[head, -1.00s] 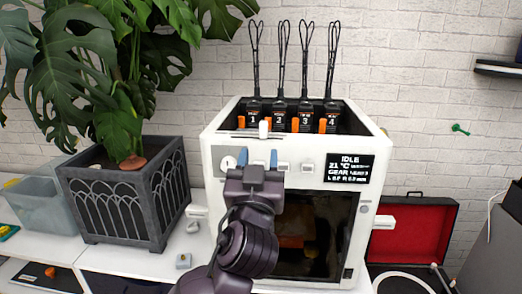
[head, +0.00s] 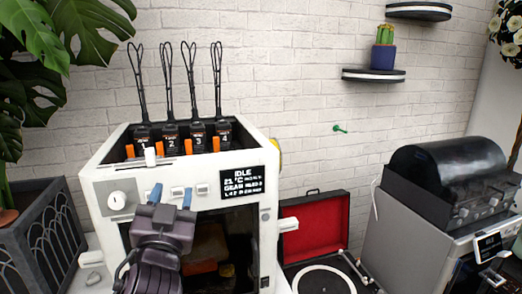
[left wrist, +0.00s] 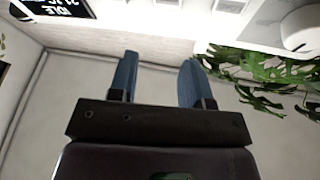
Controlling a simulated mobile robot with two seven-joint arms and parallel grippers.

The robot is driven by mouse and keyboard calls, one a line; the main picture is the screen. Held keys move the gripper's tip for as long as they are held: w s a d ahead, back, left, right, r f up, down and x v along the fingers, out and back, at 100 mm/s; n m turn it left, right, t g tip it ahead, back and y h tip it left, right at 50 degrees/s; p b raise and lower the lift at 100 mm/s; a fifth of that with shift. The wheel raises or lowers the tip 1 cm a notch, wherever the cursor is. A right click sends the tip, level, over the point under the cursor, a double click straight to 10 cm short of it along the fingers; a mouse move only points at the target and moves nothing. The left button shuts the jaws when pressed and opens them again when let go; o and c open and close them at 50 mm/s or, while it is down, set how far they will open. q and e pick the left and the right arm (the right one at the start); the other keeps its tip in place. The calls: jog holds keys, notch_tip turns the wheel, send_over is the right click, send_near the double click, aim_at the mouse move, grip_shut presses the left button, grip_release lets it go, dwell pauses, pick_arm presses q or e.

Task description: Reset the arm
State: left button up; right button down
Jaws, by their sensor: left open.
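My left gripper (head: 171,197) is in front of the white machine (head: 96,180), near its row of front buttons. Its two blue fingertips point up and stand apart with nothing between them. In the left wrist view the blue fingers (left wrist: 158,82) are also apart and empty, with part of the machine's front and its dark display (left wrist: 55,8) at the top. In the head view the display (head: 243,184) reads IDLE. My right gripper is in neither view.
A plant in a dark pot (head: 40,235) stands at the left. A red-lined case with a turntable (head: 315,230) is right of the machine. A grey machine with a dark cover (head: 445,180) stands at the far right. A shelf (head: 374,75) holds a cactus.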

pick_arm(q)
jog(key=s+a+f+g+h, duration=0.1)
jog(key=f+g, duration=0.1)
jog(key=f, duration=0.7)
jog(key=s+a+f+m+g+h, duration=0.1)
jog(key=a+f+g, duration=0.1)
jog(key=f, duration=0.7)
jog(key=s+a+f+g+h, duration=0.1)
jog(key=s+f+g, duration=0.1)
jog(key=f, duration=0.7)
jog(key=s+a+f+n+g, duration=0.1)
jog(key=s+a+f+g, duration=0.1)
jog(key=s+f, duration=0.6)
jog(key=s+a+f+n+g+y, duration=0.1)
jog(key=s+a+f, duration=0.3)
jog(key=s+f, duration=0.4)
jog(key=shift+s+a+f+g+y, duration=0.25)
jog(key=shift+s+a+g, duration=0.2)
jog(key=shift+g, duration=0.25)
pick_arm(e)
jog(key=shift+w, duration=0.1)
pick_arm(q)
jog(key=shift+d, duration=0.1)
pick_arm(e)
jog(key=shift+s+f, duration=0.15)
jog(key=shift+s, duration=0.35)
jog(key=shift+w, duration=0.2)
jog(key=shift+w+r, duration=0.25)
